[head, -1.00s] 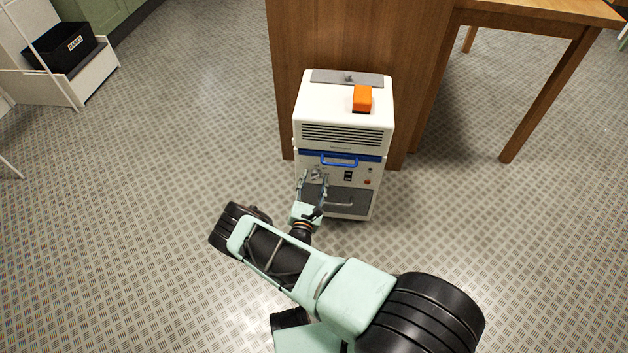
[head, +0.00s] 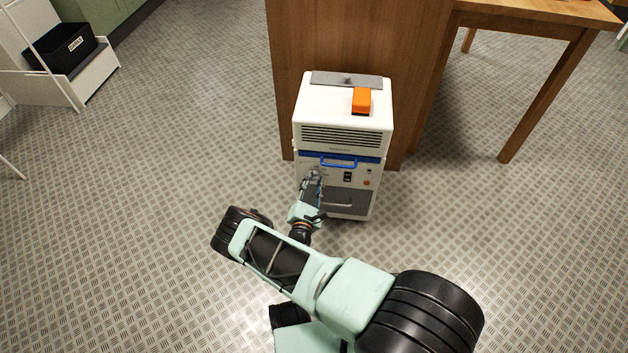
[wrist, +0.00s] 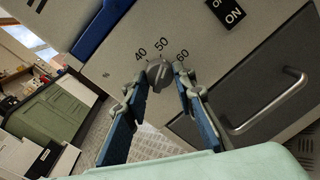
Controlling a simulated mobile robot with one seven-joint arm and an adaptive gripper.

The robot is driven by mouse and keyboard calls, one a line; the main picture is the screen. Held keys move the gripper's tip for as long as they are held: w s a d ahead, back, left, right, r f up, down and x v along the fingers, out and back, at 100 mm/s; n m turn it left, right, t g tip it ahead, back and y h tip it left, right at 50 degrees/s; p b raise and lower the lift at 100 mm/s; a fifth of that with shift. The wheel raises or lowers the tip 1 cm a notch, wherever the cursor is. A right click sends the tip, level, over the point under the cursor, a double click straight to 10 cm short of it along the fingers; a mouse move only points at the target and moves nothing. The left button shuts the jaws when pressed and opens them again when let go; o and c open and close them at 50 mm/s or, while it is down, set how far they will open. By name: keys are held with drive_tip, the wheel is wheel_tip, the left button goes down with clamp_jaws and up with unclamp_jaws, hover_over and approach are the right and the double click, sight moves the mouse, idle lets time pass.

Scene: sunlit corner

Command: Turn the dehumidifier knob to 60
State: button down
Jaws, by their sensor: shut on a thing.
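The dehumidifier (head: 320,105) is a white box unit with a blue band and a grey lower panel, standing upright against a wooden panel. Its round grey knob (wrist: 158,74) shows in the wrist view, with the marks 40, 50 and 60 printed around it. I cannot tell exactly which mark the knob points at. My gripper (head: 314,176) is at the front left of the unit and hides the knob in the head view. In the wrist view my gripper (wrist: 160,83) has its fingers on either side of the knob, shut on it.
A blue handle (head: 339,162) and a black ON switch (wrist: 229,11) are close to the knob. A metal bar handle (wrist: 268,103) is on the lower panel. An orange block (head: 361,99) lies on top. A wooden table (head: 540,16) stands right; the floor in front is open.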

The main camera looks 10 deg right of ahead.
drive_tip(key=m+p, duration=0.2)
drive_tip(key=m, duration=0.2)
drive_tip(key=shift+r, duration=0.15)
drive_tip(key=shift+a+m+y+p, duration=0.1)
drive_tip(key=shift+m+y+p, duration=0.2)
drive_tip(key=shift+m+p, duration=0.8)
drive_tip(key=shift+m, duration=0.4)
drive_tip(key=c, duration=1.6)
unclamp_jaws()
drive_tip(key=v, duration=0.7)
drive_tip(key=shift+s, duration=0.15)
